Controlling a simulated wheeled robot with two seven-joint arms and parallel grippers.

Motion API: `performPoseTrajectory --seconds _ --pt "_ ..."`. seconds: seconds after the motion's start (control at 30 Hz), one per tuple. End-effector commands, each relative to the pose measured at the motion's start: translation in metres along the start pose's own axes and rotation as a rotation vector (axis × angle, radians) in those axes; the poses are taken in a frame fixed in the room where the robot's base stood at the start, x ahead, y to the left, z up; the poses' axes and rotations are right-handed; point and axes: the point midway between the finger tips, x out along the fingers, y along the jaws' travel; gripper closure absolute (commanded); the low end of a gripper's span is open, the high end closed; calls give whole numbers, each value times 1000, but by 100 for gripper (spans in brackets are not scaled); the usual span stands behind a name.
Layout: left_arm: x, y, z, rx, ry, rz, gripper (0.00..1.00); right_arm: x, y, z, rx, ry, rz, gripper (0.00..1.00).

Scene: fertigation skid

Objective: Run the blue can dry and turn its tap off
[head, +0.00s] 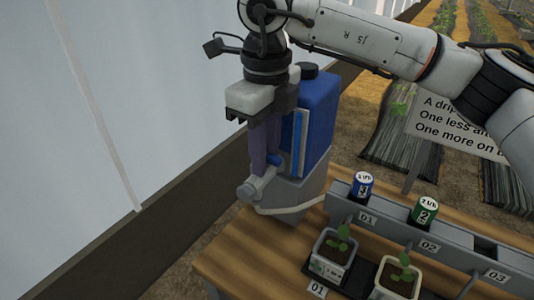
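The blue can (320,112) stands upright on a grey stand (300,190) at the back left of the wooden table. A light strip with a blue band, perhaps a level gauge (299,142), runs down its front. The tap (252,189) is a grey fitting low on the front, with a blue part beside it. My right gripper (264,168) points down in front of the can, its fingers close to the tap. Whether they touch it, and how far apart they are, I cannot tell. They hide part of the tap. My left gripper is out of view.
A sign (455,130) stands behind.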

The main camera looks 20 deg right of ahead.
Motion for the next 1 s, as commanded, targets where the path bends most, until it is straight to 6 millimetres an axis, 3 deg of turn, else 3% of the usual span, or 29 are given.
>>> performPoseTrajectory --seconds 0.03,0.07,0.1,0.23,0.47,1.0 --pt "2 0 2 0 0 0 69 21 11 -4 -15 34 23 66" --pt "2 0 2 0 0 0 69 21 11 -4 -15 34 23 66" --pt "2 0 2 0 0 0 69 21 11 -4 -15 34 23 80" --pt "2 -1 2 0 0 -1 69 22 11 -4 -15 33 23 100" --pt "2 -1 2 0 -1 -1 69 22 11 -4 -78 33 25 100" --pt "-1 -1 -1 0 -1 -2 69 21 9 -6 -910 29 37 100"
